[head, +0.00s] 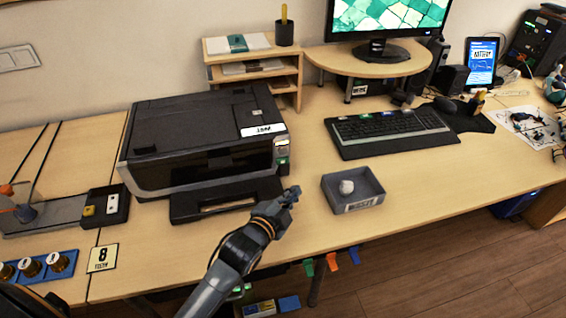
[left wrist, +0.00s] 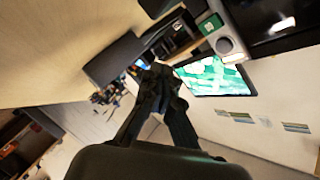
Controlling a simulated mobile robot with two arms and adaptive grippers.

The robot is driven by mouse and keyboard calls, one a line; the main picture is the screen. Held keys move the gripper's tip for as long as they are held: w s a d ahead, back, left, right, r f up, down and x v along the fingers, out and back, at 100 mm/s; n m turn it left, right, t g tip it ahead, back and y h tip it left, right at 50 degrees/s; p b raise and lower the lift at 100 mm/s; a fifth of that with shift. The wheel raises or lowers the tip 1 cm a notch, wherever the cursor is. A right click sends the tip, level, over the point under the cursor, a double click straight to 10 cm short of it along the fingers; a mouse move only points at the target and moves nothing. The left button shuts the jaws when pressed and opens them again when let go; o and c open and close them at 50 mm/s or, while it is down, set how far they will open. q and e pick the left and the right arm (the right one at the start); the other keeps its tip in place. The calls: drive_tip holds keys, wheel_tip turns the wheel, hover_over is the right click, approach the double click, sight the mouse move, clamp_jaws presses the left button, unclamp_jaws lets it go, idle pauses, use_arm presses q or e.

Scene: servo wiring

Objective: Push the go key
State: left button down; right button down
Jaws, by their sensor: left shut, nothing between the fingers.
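A dark printer (head: 195,135) stands on the desk at centre left. At its right front corner is a small light panel with a green key (head: 283,161), which looks like the go key. In the left wrist view a green key (left wrist: 210,24) sits beside a round grey button (left wrist: 228,45) near the top. My left gripper (head: 292,194) is shut and empty, in front of and below the panel, apart from the key. In the left wrist view its fingers (left wrist: 160,72) point toward the monitor's green screen.
The printer's output tray (head: 225,200) sticks out beside my left gripper. A grey bin (head: 353,190) with a crumpled white ball stands to the right. Behind are a keyboard (head: 390,128), a monitor stand and a shelf. The desk front at right is clear.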

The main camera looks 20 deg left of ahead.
sight(283, 161)
use_arm(q)
drive_tip(key=w+a, duration=0.1)
drive_tip(key=w, duration=0.1)
drive_tip(key=w+a+b, duration=0.1)
drive_tip(key=w+a, duration=0.1)
drive_tip(key=w, duration=0.1)
drive_tip(key=shift+w+a+b, duration=0.3)
drive_tip(key=shift+a+b, duration=0.1)
drive_tip(key=shift+w+a, duration=0.4)
drive_tip(key=shift+w, duration=0.15)
idle(0.5)
drive_tip(key=shift+w+a, duration=0.15)
drive_tip(key=shift+w, duration=0.2)
